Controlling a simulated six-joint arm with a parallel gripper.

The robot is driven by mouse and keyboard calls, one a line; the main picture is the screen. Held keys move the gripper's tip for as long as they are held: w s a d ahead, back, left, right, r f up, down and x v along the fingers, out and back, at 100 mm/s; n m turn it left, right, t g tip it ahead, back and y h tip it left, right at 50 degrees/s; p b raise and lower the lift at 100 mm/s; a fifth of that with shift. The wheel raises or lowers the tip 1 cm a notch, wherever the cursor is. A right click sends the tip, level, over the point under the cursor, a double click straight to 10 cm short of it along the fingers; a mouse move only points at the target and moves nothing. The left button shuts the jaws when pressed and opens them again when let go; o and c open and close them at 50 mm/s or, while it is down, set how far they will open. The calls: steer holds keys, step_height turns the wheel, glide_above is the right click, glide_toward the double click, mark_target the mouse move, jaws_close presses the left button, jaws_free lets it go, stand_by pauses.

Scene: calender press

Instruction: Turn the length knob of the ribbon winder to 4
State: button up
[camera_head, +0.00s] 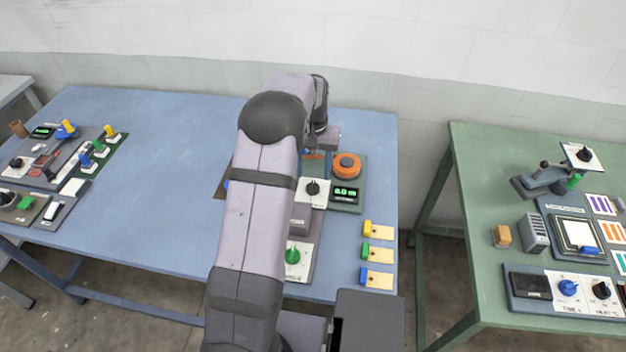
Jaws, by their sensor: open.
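The ribbon winder, on a green base (361,200) right of my arm, has an orange spool (346,164) and a small display (345,194) with green digits, seemingly 0.0. A black knob (312,187) on a white dial plate stands just left of the display. A green knob (292,256) on another white plate is nearer the front. The dial marks are too small to read, so I cannot tell which is the length knob or its setting. My gripper (322,140) is open above the table, behind the black knob and apart from it. Its fingertips are partly hidden.
My arm covers the middle of the blue table (170,150). Other panels (55,165) stand at the far left. A separate green table (490,190) with devices is at right, across a gap.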

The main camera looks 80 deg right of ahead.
mark_target(313, 184)
steer(key=shift+f+p, duration=0.85)
steer(key=shift+f, duration=1.8)
steer(key=c, duration=1.1)
